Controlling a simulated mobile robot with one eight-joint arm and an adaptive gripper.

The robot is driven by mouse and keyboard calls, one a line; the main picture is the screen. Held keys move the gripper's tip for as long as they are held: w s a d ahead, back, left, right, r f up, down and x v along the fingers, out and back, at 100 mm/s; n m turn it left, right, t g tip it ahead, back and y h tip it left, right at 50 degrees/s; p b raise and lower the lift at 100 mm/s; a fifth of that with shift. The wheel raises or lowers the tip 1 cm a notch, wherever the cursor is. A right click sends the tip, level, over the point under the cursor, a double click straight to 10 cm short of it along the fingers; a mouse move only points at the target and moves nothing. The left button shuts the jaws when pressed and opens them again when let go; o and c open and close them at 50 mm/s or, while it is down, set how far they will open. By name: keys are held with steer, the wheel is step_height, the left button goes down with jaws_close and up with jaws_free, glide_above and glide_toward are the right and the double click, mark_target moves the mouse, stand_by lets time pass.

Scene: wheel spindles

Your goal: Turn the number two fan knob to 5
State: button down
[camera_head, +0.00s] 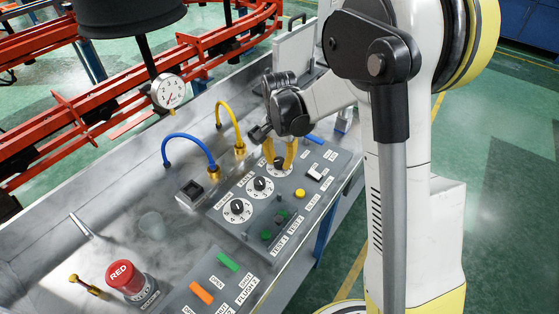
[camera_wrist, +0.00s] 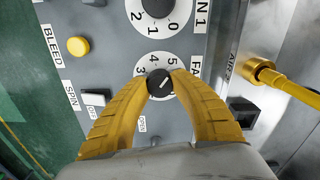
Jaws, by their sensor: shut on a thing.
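The gripped fan knob (camera_wrist: 158,85) is a small black round knob on a white dial with 3, 4 and 5 showing. A light line on it slants toward the upper right, near the 5; I cannot tell its exact setting. Its label shows only "FA", the rest being hidden by a finger. My gripper (camera_wrist: 160,80) is shut on the knob, one yellow fingertip at each side. In the head view my gripper (camera_head: 280,160) points down at the farthest dial of the row, hiding most of it. The dial labelled "N 1" (camera_wrist: 157,8) lies beside it in the wrist view.
Two other black dial knobs (camera_head: 238,207) (camera_head: 260,185) stand nearer on the grey panel (camera_head: 215,270). A yellow button (camera_head: 299,193) and a rocker switch (camera_head: 314,174) sit to the right. Blue (camera_head: 188,137) and yellow (camera_head: 229,112) hoses arch behind. A red button (camera_head: 122,275) stands front left.

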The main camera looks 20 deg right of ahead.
mark_target(280, 160)
steer(key=c, duration=1.1)
jaws_free()
steer(key=shift+o, duration=0.2)
step_height(280, 160, up, 12)
